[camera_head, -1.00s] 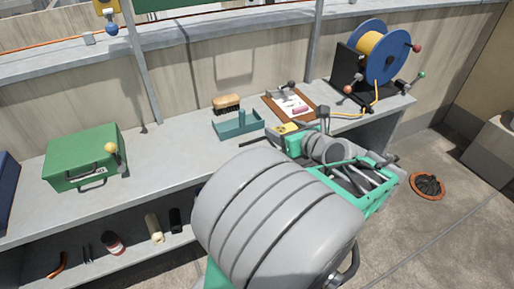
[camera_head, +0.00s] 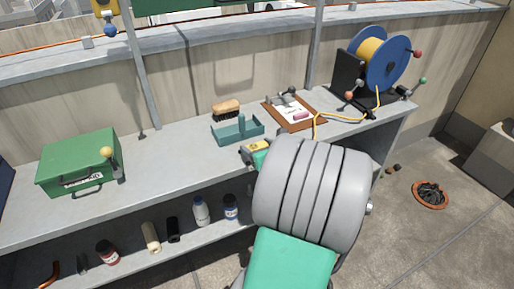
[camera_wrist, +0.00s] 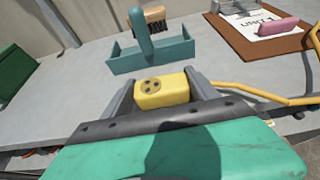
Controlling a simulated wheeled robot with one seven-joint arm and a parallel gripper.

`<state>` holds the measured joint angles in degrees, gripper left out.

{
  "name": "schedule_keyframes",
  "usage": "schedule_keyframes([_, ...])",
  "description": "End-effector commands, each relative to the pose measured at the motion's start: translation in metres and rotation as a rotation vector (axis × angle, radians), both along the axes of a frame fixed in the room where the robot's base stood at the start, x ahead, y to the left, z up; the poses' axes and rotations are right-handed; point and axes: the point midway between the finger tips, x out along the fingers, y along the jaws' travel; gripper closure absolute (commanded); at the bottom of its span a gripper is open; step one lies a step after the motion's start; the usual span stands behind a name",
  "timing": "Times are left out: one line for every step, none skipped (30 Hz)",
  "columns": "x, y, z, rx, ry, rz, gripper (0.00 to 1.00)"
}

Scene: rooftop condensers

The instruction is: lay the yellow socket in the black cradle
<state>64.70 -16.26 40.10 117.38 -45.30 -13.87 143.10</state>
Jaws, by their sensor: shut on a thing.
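The yellow socket (camera_wrist: 161,90) is between the two fingers of my gripper (camera_wrist: 158,96) in the wrist view, with its face of dark holes showing. My gripper is shut on it, and it shows small and yellow in the head view (camera_head: 259,146), above the bench's front part, just in front of the teal tray. A yellow cord (camera_wrist: 262,93) runs off to the right beside it. I cannot make out the black cradle for sure; a small black piece (camera_head: 404,91) sits at the bench's right end, by the reel.
The teal tray (camera_head: 237,133) stands close ahead, with a brush (camera_head: 226,107) behind it. A clipboard (camera_head: 283,106) lies to its right. The blue cable reel (camera_head: 385,60) is at the right, a green case (camera_head: 80,163) at the left. Bare bench lies between case and tray.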

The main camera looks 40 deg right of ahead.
Motion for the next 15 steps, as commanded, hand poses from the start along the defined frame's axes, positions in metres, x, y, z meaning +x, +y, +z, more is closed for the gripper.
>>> schedule_keyframes([0.0000, 0.0000, -0.0009, 0.001, 0.000, 0.000, 0.76])
schedule_keyframes([-0.0001, 0.0000, -0.0020, 0.001, 0.000, 0.000, 0.76])
schedule_keyframes([-0.0001, -0.0001, -0.0032, 0.001, 0.000, 0.000, 0.76])
schedule_keyframes([-0.0001, -0.0001, -0.0027, 0.001, 0.000, 0.000, 0.30])
schedule_keyframes([-0.0002, 0.0000, -0.0025, 0.001, 0.000, 0.000, 0.27])
schedule_keyframes([-0.0002, 0.0000, -0.0025, 0.001, 0.000, 0.000, 0.24])
schedule_keyframes([-0.0002, -0.0001, -0.0025, 0.001, 0.000, 0.000, 0.21])
schedule_keyframes([-0.0003, -0.0002, -0.0025, 0.000, 0.000, -0.001, 0.19])
schedule_keyframes([-0.0004, -0.0004, -0.0025, 0.000, 0.000, -0.001, 0.16])
schedule_keyframes([-0.0004, -0.0006, -0.0024, -0.001, 0.000, -0.002, 0.13])
schedule_keyframes([-0.0006, -0.0009, -0.0024, -0.001, 0.000, -0.002, 0.11])
schedule_keyframes([-0.0008, -0.0012, -0.0022, -0.001, 0.000, -0.003, 0.10])
schedule_keyframes([-0.0009, -0.0016, -0.0022, -0.001, 0.000, -0.004, 0.10])
schedule_keyframes([-0.0010, -0.0020, -0.0021, -0.002, 0.001, -0.005, 0.10])
schedule_keyframes([-0.0012, -0.0024, -0.0020, -0.002, 0.000, -0.006, 0.10])
